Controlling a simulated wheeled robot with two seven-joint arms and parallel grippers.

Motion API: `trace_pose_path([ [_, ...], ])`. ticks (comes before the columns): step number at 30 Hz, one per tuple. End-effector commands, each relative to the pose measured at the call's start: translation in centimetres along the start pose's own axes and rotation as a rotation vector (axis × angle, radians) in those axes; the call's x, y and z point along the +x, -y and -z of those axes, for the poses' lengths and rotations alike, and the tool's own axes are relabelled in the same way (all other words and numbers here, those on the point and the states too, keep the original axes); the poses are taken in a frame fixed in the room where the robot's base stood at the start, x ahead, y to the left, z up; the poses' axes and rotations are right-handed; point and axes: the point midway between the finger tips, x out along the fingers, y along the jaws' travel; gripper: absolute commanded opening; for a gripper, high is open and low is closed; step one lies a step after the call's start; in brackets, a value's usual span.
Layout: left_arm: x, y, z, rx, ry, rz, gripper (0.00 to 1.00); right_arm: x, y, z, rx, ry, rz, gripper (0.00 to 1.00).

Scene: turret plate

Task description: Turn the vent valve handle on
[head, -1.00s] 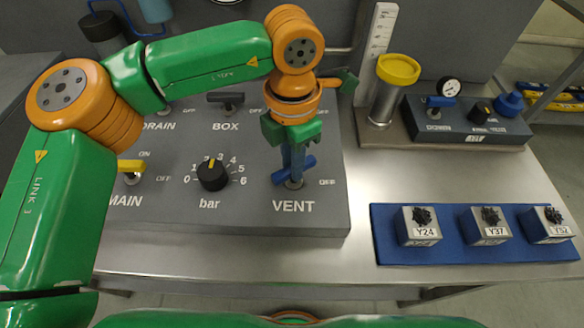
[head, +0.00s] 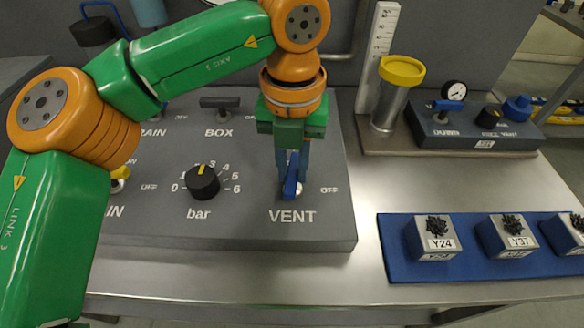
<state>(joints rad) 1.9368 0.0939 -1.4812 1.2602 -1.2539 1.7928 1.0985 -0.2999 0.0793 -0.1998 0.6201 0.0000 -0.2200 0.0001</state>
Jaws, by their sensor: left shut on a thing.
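The blue vent valve handle (head: 290,178) is on the grey panel (head: 245,236), just above the word VENT. Its bar points up and down in the picture, away from the OFF mark on its right. My left gripper (head: 292,160) comes down over the handle from above, its blue fingers shut on it. The fingers and wrist hide the upper end of the handle and any ON mark behind it. My right gripper is not in the head view.
Left of the handle is the black bar knob (head: 202,183). Behind it is the BOX handle (head: 220,103). To the right stand a yellow-topped cylinder (head: 401,70) and a smaller panel (head: 475,138). A blue tray (head: 480,273) holds labelled blocks. Bare metal table lies between.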

Motion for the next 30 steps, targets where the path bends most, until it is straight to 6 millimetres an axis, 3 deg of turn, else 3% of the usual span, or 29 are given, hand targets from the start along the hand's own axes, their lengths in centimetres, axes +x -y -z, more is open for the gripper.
trace_pose_path([
  [10, -0.01, 0.06, -0.01, -0.118, 0.001, 0.000, 0.00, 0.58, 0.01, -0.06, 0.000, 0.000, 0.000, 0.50],
  [26, -0.06, 0.05, -0.02, -0.138, 0.001, 0.000, 0.00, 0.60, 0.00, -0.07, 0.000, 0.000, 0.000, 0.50],
  [27, -0.06, 0.05, -0.03, -0.138, 0.001, 0.000, 0.30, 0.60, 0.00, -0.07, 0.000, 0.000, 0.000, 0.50],
  [30, -0.05, 0.05, -0.02, -0.137, 0.001, 0.000, 0.53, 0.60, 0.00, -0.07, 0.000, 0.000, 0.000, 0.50],
])
